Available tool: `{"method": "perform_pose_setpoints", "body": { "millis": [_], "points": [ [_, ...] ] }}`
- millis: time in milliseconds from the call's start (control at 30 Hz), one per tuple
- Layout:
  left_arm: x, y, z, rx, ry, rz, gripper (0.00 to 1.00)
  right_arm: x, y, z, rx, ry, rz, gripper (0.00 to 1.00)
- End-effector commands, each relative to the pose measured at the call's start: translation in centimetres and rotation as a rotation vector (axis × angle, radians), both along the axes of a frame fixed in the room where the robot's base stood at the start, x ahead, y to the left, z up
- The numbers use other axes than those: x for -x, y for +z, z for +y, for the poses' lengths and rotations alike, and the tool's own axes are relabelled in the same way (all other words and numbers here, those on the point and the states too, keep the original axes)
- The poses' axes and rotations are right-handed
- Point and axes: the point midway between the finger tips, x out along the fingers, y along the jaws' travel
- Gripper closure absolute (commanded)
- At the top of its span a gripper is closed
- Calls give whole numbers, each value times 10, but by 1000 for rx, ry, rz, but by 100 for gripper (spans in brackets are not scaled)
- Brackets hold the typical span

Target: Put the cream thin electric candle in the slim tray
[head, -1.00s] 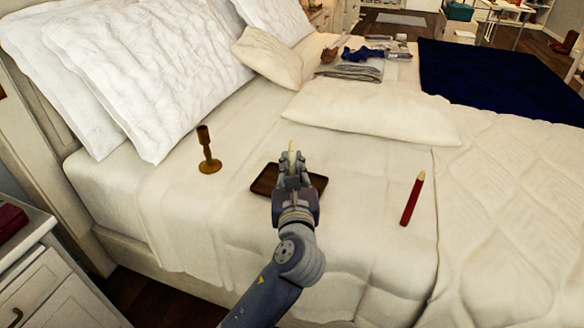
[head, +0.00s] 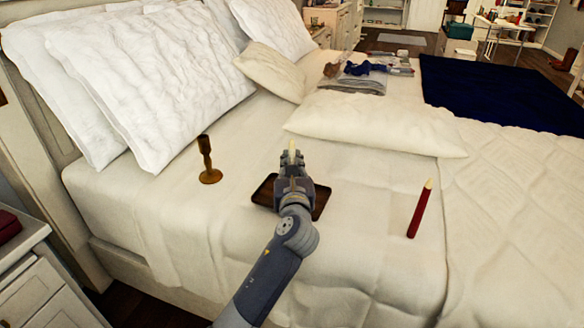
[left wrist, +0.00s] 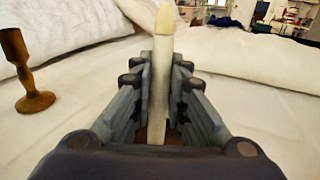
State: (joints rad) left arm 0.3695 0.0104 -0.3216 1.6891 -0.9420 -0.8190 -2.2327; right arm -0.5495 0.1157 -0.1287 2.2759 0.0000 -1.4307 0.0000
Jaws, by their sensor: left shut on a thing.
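My left gripper (head: 291,164) is shut on the cream thin candle (left wrist: 160,75), which stands upright between its fingers in the left wrist view. In the head view only the candle's tip (head: 292,146) shows above the fingers. The slim tray (head: 263,192) is dark brown and lies on the bed, below or just behind my left gripper, which hides its middle. I cannot tell whether the candle's lower end touches the tray. My right gripper is not in view.
A brass candlestick (head: 207,162) stands left of the tray; it also shows in the left wrist view (left wrist: 27,75). A red candle (head: 419,210) stands or lies to the right. Pillows (head: 375,122) are behind. The sheet between these things is clear.

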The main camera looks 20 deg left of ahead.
Motion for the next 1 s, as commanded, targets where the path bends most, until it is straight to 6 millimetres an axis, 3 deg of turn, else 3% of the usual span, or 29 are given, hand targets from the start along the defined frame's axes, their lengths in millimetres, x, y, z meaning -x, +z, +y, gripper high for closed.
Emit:
{"method": "perform_pose_setpoints", "body": {
  "millis": [433, 467, 533, 900, 1000],
  "points": [
    [0, -5, 0, 0, -1, 0, 100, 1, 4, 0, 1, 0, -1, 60],
    [0, -4, 0, 1, -1, 0, 79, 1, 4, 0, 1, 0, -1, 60],
    [0, -4, 0, 1, -1, 0, 66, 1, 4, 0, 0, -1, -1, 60],
    [0, -1, 0, 1, -1, -3, 66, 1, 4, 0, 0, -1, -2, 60],
    [9, -1, -4, 0, -2, 0, 66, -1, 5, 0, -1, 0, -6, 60]
  ]
}}
